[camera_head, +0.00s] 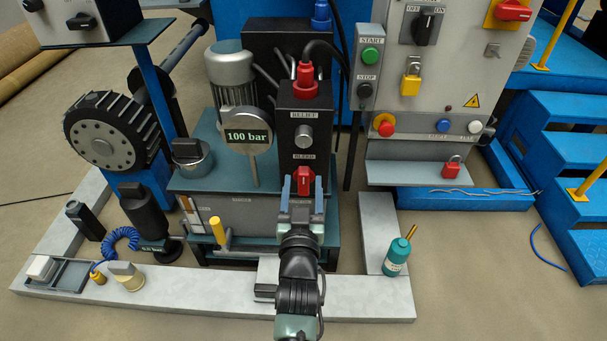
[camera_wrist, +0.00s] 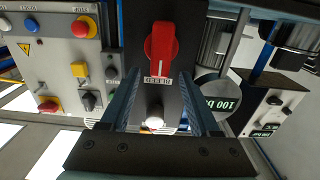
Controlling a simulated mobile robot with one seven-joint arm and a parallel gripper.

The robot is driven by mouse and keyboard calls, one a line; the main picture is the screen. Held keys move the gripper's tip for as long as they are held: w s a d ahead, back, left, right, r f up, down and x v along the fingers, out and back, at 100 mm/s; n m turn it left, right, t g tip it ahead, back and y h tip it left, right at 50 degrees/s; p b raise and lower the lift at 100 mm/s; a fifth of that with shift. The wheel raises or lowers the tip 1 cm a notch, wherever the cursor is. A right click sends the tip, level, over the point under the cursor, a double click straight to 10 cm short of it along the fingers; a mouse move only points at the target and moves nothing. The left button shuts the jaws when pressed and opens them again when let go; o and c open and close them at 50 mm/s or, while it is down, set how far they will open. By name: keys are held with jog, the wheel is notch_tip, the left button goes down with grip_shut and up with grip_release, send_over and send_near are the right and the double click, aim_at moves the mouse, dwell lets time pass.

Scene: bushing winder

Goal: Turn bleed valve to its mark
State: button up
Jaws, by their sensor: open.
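The bleed valve (camera_head: 304,176) is a red handle on the black block (camera_head: 290,112), under the BLEED label. It also shows in the wrist view (camera_wrist: 161,45), where the picture is turned over and the handle stands about upright. I cannot make out its mark. My gripper (camera_head: 302,188) is open and empty, with its two blue-grey fingers pointing at the block. In the head view the fingertips appear on either side of the handle's lower part. In the wrist view (camera_wrist: 161,78) the handle appears beyond the fingertips, with no visible contact.
The silver RELIEF knob (camera_head: 303,137) sits above the valve. A gauge reading 100 bar (camera_head: 248,136) stands to the left. The grey control panel (camera_head: 440,120) is to the right. A yellow-handled lever (camera_head: 221,234) and a teal bottle (camera_head: 396,260) stand lower down.

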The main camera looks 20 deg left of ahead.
jog(key=shift+b+x, duration=0.4)
jog(key=shift+x, duration=0.8)
jog(key=shift+d, duration=0.1)
jog(key=shift+c, duration=0.3)
grip_shut()
